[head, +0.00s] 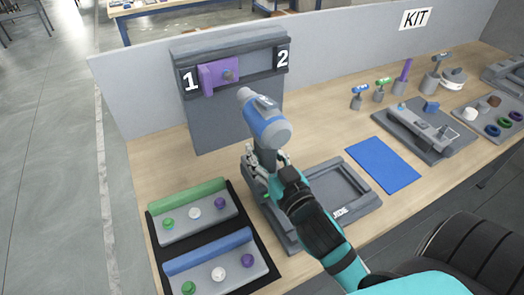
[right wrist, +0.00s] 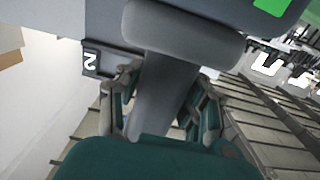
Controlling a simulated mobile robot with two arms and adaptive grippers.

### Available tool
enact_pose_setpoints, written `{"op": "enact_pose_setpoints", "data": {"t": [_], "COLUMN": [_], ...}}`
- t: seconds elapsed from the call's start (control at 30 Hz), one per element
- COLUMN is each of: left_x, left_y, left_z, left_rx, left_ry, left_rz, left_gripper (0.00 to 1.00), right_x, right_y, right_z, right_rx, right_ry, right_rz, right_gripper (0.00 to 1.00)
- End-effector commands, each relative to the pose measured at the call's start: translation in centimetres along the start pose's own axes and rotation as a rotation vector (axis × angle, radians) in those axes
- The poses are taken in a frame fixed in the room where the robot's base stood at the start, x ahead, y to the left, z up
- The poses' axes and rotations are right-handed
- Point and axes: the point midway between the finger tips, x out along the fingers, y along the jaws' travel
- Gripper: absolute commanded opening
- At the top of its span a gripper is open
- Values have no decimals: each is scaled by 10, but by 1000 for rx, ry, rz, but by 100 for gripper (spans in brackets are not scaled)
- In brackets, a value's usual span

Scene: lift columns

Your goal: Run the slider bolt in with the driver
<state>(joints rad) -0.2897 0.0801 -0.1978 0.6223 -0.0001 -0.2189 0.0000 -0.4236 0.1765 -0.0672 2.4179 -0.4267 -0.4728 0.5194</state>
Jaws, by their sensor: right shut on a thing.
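The driver (head: 266,125), blue and grey, is held upright by its grey handle in my right gripper (head: 266,167), above the workbench. The right wrist view shows my right gripper (right wrist: 165,100) shut around the driver's handle (right wrist: 160,90). The driver's nose points up and away toward the slider panel. The purple slider (head: 212,76) sits in the rail of the panel (head: 185,55) by mark 1. The bolt (head: 228,75) shows as a small grey round head at the slider's right part. The driver's tip is below and right of it, apparently apart from it. My left gripper is not in view.
A grey tray marked GUIDE (head: 345,205) lies under my right arm. A black tray (head: 152,235) with green and blue blocks and coloured knobs is at left. A blue mat (head: 383,163) and several tools and fixtures stand at right. A partition (head: 330,50) runs behind.

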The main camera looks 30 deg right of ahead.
Motion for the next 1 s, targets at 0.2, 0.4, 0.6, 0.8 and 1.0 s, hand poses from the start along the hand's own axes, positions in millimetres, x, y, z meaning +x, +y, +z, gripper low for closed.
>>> {"op": "enact_pose_setpoints", "data": {"t": [0.2, 0.4, 0.6, 0.8, 1.0], "left_x": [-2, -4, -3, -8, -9], "left_y": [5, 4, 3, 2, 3], "left_z": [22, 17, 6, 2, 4], "left_rx": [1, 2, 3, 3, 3], "left_ry": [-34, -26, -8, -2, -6], "left_rz": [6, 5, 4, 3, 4], "left_gripper": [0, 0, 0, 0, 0], "right_x": [8, 28, 49, 63, 68], "right_y": [0, 0, 0, 0, 0], "right_z": [-4, -4, -4, -5, -4], "right_rx": [-1, -1, -3, 1, 1], "right_ry": [10, 10, 10, 9, 8], "right_rz": [-2, -2, -2, -1, -1], "right_gripper": [0, 0, 0, 0, 0]}}
